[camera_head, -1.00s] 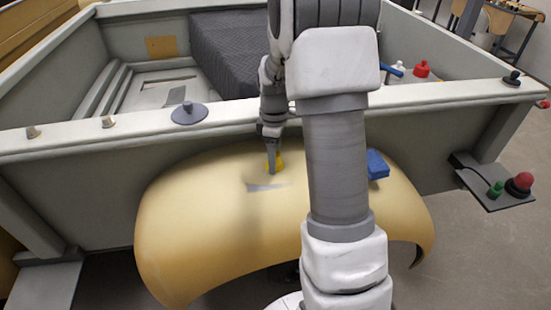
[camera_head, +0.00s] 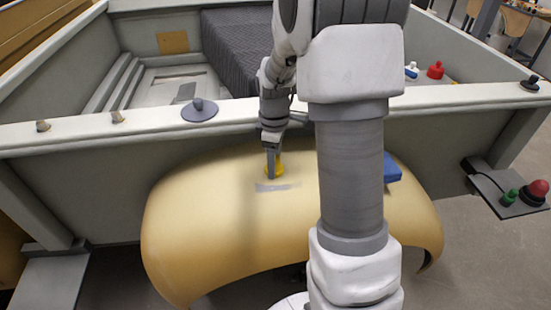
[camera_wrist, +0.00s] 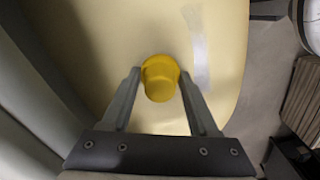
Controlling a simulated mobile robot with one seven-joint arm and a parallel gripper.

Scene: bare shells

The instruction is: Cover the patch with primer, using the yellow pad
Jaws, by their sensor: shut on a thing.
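The yellow pad (camera_head: 279,168) is a small, round-looking piece held between the fingers of my gripper (camera_head: 271,168). In the wrist view the pad (camera_wrist: 159,80) sits between the two fingertips of my gripper (camera_wrist: 160,76), which are shut on it. The patch (camera_head: 278,187) is a pale grey strip on top of the curved, dull-yellow shell (camera_head: 210,215). In the wrist view the patch (camera_wrist: 199,52) lies to the right of the pad and apart from it in the picture. I cannot tell whether the pad touches the shell.
A blue block (camera_head: 393,170) rests on the shell, partly hidden by my arm. A grey-white wall with a rim (camera_head: 240,108) stands behind the shell. A knobbed grey disc (camera_head: 199,112) and a red bottle (camera_head: 436,71) are on the far side. A small side shelf (camera_head: 497,202) holds red and green knobs.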

